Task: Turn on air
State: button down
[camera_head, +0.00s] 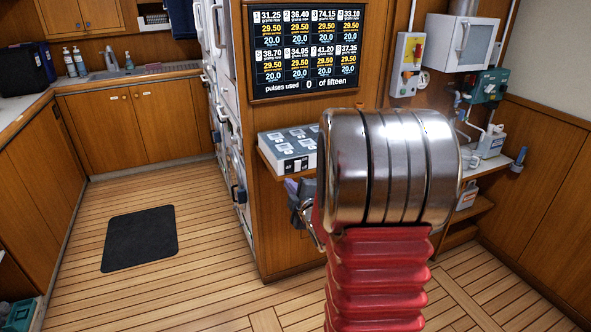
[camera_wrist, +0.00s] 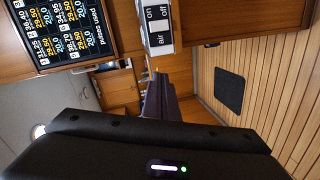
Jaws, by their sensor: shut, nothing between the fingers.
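A grey-white control box (camera_head: 290,148) with several small panels on top sits on a wooden ledge below the wall display. In the wrist view a black-and-white panel (camera_wrist: 158,25) carries the words "air", "on" and "off". My gripper (camera_head: 291,186) is just below the box's ledge in the head view, mostly hidden behind my silver and red arm. In the wrist view its dark purple fingers (camera_wrist: 156,78) are together and empty. They point toward the air panel, with their tips near its lower end. I cannot tell whether they touch it, nor which way it is set.
The wall display (camera_head: 306,48) shows rows of numbers and "pulses used 0 of fifteen". A yellow-and-grey switch box (camera_head: 408,62) with a red part hangs to the right. A dark mat (camera_head: 140,238) lies on open plank floor at left. White appliances stand left of the display.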

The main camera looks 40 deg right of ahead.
aim_at(297, 164)
jog(key=s+d+f+n+t, duration=0.3)
jog(key=s+d+f, duration=0.2)
jog(key=d, duration=0.2)
jog(key=shift+d+n+t, duration=0.25)
jog(key=shift+n+t, duration=0.15)
jog(key=shift+w+f, duration=0.1)
jog(key=x, duration=1.3)
jog(key=shift+w+d, duration=0.25)
jog(key=shift+w, duration=0.1)
jog(key=shift+w+a, duration=0.1)
